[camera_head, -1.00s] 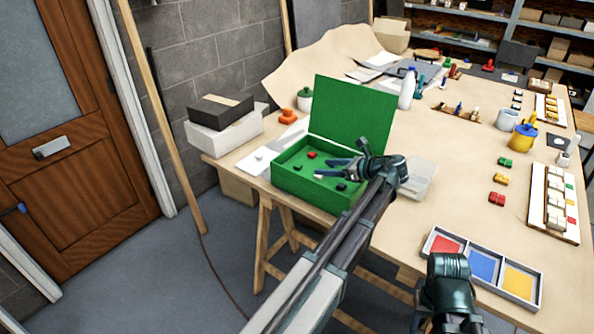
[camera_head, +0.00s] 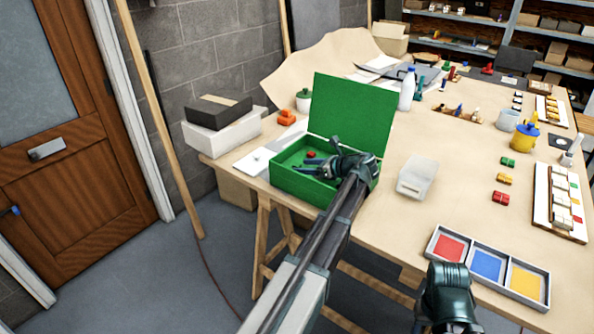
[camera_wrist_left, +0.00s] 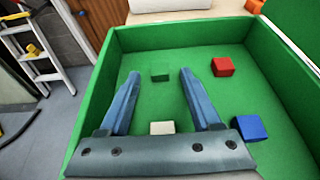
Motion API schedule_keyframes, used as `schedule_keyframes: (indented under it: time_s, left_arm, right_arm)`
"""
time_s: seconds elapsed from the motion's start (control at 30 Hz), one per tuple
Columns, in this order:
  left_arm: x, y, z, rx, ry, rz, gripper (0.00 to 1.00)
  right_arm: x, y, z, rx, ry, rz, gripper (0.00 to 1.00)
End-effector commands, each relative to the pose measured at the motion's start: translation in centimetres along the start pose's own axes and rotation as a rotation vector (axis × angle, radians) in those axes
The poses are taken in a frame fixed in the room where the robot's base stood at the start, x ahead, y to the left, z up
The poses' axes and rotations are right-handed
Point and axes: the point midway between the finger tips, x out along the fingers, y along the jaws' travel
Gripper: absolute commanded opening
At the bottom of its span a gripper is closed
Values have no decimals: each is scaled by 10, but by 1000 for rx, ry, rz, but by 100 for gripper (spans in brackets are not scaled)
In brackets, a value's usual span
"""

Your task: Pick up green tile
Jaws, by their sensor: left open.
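The green tile (camera_wrist_left: 160,71) lies on the floor of the open green box (camera_wrist_left: 225,27), hard to pick out against the same colour. My left gripper (camera_wrist_left: 160,77) is open over the box, its two blue-grey fingers on either side of the green tile in the wrist view. I cannot tell how far above the tile they are. A red tile (camera_wrist_left: 222,67), a blue tile (camera_wrist_left: 249,128) and a white tile (camera_wrist_left: 161,128) also lie in the box. In the head view my left gripper (camera_head: 313,167) is at the box and hides part of its inside.
The raised green lid (camera_head: 350,115) stands behind the box. A translucent container (camera_head: 416,178) is to the right. A tray (camera_head: 435,243) with red, blue and yellow compartments lies at the front edge. Stacked boxes (camera_head: 222,130) stand left. Small coloured pieces lie further right.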

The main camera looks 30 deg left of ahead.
Motion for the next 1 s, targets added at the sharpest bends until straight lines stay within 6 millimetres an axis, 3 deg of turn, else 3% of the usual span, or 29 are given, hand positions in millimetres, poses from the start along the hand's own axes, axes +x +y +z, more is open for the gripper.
schedule_keyframes:
  time_s: [0.2, 0.57, 1.0]
  left_arm:
    - [2, 0, 0, 0, 0, -1, 65]
    - [1, 0, 0, 0, 0, -1, 0]
    - [0, 0, 2, 0, 0, -1, 0]
  right_arm:
    - [0, 0, 0, 0, 0, 0, 50]
    - [0, 0, 0, 0, 0, 0, 50]
    - [-2, 0, 0, 0, 0, 0, 50]
